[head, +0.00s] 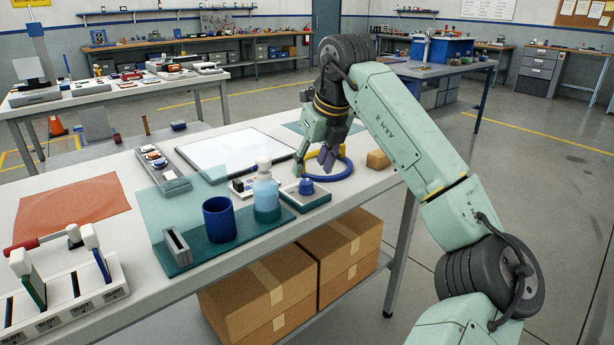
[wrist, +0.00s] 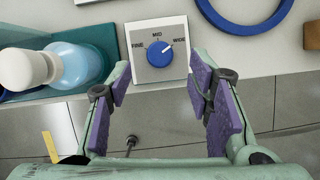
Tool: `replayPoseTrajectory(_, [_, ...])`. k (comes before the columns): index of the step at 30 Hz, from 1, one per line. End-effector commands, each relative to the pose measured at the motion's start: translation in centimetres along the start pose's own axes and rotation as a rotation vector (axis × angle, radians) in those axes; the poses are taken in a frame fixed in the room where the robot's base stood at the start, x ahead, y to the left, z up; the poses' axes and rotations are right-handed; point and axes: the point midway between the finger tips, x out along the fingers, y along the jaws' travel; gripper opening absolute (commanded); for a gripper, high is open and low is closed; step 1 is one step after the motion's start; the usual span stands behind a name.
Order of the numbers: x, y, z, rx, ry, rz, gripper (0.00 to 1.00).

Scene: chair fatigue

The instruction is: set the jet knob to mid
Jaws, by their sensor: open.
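The jet knob (wrist: 160,53) is a round blue dial on a white plate (wrist: 148,75) marked FINE, MID and WIDE. Its pale pointer mark faces up and right, toward WIDE. In the head view the knob (head: 306,187) sits on its small box near the table's front edge. My gripper (wrist: 160,80) is open, with purple-padded fingers spread left and right below the knob in the wrist view. It is empty and apart from the knob. In the head view my gripper (head: 318,158) hangs above and just behind the knob, partly hidden by its own links.
A spray-style bottle (head: 266,195) and a dark blue cup (head: 219,219) stand on a teal mat (head: 190,262) left of the knob. A blue ring (head: 343,172) lies behind it to the right, with a tan block (head: 378,160) beyond. The table's front edge is close.

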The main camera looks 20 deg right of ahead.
Motion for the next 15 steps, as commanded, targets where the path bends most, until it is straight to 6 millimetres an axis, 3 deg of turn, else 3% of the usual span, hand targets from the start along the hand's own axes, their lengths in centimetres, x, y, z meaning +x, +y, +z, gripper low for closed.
replayPoseTrajectory(6, [3.6,0.1,0.1,-0.002,0.0,0.002,0.47])
replayPoseTrajectory(15, [5.2,0.0,0.0,-0.001,0.0,0.0,0.47])
